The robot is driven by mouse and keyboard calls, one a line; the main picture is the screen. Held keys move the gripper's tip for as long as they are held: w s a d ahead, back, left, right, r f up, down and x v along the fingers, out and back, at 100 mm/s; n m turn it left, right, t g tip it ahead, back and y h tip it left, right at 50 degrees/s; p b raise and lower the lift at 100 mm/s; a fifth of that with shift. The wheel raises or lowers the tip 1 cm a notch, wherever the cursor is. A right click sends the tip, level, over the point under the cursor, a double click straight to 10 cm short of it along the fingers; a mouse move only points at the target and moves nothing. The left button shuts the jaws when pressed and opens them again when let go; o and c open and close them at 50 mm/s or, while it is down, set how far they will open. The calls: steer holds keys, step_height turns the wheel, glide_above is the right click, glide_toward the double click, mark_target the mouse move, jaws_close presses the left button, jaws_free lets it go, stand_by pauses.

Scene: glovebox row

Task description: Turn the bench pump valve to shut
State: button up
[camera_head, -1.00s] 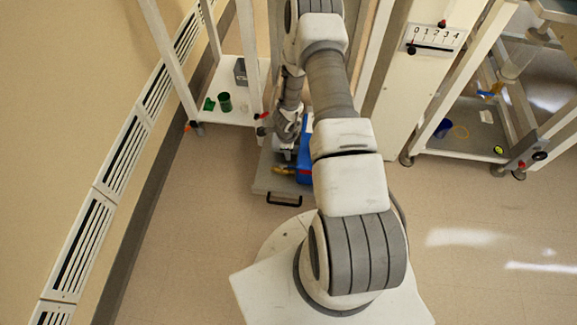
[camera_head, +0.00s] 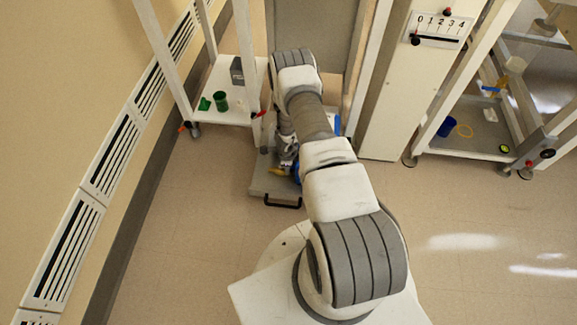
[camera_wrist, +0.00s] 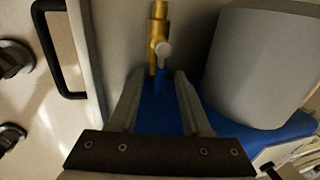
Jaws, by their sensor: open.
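The bench pump, blue with a grey cylinder (camera_wrist: 262,65), sits on a low grey tray; in the head view its blue body (camera_head: 297,174) is mostly hidden by my arm. Its brass valve fitting (camera_wrist: 157,28) stands upright in the wrist view, with a pale round pivot (camera_wrist: 164,50) and a blue lever (camera_wrist: 161,82) below it, roughly in line with the brass. The valve is a small yellow spot (camera_head: 276,171) in the head view. My gripper (camera_wrist: 159,78) is open, its fingers on either side of the lever. I cannot tell whether they touch it.
The tray (camera_head: 262,183) has a black front handle (camera_head: 283,203). A white rack with a green cup (camera_head: 220,101) stands left, and a white post with a numbered scale (camera_head: 438,28) right. Dark round knobs (camera_wrist: 12,60) show at the wrist view's left. The front floor is clear.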

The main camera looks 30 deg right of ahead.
jaws_close()
stand_by(1.5)
